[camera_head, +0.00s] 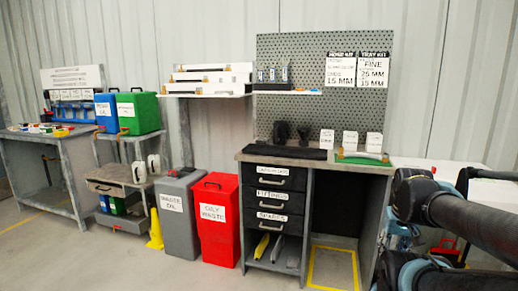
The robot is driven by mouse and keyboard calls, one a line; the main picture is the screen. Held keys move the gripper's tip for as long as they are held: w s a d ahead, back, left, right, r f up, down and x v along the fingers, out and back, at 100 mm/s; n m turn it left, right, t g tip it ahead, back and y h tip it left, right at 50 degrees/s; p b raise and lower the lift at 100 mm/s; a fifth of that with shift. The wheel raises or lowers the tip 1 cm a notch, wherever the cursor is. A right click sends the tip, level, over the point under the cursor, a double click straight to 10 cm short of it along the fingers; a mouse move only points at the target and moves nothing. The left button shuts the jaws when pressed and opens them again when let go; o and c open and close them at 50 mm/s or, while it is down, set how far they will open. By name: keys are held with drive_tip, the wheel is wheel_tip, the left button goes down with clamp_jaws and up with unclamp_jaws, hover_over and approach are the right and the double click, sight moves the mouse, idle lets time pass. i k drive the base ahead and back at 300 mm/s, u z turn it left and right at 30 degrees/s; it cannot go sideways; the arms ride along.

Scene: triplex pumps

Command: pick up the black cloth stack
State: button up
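A flat, dark black bundle (285,152), which looks like the black cloth stack, lies on the left part of the grey workbench top (330,165), above the drawers. Its separate layers are too small to tell. Nothing touches it from above. My gripper itself is not in view.
On the bench, two dark objects (282,131) stand behind the bundle, and white labelled blocks (350,140) and a green mat (362,160) lie to its right. Red (217,215) and grey (178,212) bins stand left of the bench. Floor in front is clear.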

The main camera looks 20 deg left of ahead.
sight(263, 141)
drive_tip(key=k, duration=0.7)
drive_tip(key=u, duration=0.55)
drive_tip(key=i, duration=1.55)
drive_tip(key=z, duration=0.4)
